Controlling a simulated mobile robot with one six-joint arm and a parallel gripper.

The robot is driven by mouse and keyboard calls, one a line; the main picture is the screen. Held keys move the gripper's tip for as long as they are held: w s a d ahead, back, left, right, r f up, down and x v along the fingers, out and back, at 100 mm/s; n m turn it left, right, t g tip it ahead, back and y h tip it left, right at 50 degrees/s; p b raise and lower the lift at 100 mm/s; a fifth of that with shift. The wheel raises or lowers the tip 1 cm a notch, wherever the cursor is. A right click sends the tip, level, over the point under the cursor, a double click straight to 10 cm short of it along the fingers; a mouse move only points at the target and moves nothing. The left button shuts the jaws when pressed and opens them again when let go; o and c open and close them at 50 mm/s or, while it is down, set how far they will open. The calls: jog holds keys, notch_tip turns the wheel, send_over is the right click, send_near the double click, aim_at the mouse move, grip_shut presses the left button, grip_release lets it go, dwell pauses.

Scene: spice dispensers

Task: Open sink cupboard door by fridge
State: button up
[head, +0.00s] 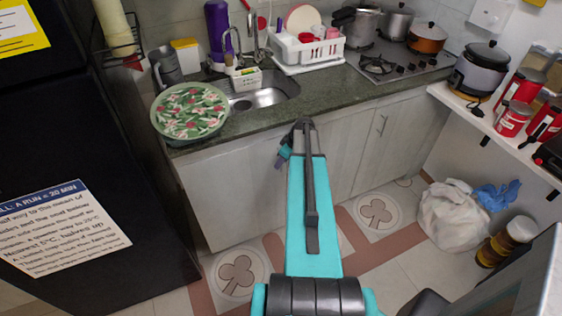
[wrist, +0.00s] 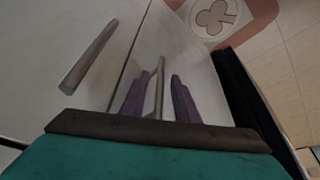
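The sink cupboard's pale grey door by the fridge (head: 225,190) is under the counter in the head view and looks closed. In the wrist view, a slim metal handle (wrist: 158,88) stands on a pale door panel (wrist: 190,55). My gripper (wrist: 158,92) has its two purple fingers apart, one on each side of this handle. Small gaps show between fingers and handle; I cannot tell contact. A second bar handle (wrist: 88,57) is on the panel to the left, across a seam. In the head view my arm hides the handles near the gripper.
The black fridge (head: 70,130) stands left of the cupboard. The counter (head: 325,95) holds a patterned round tub (head: 190,110) and a dish rack (head: 305,48). A white bag (head: 450,215) lies on the floor at right. Floor before the cupboard is mostly clear.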

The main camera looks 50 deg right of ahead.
jog(key=shift+f, duration=0.15)
grip_shut()
jog(key=shift+a, duration=0.15)
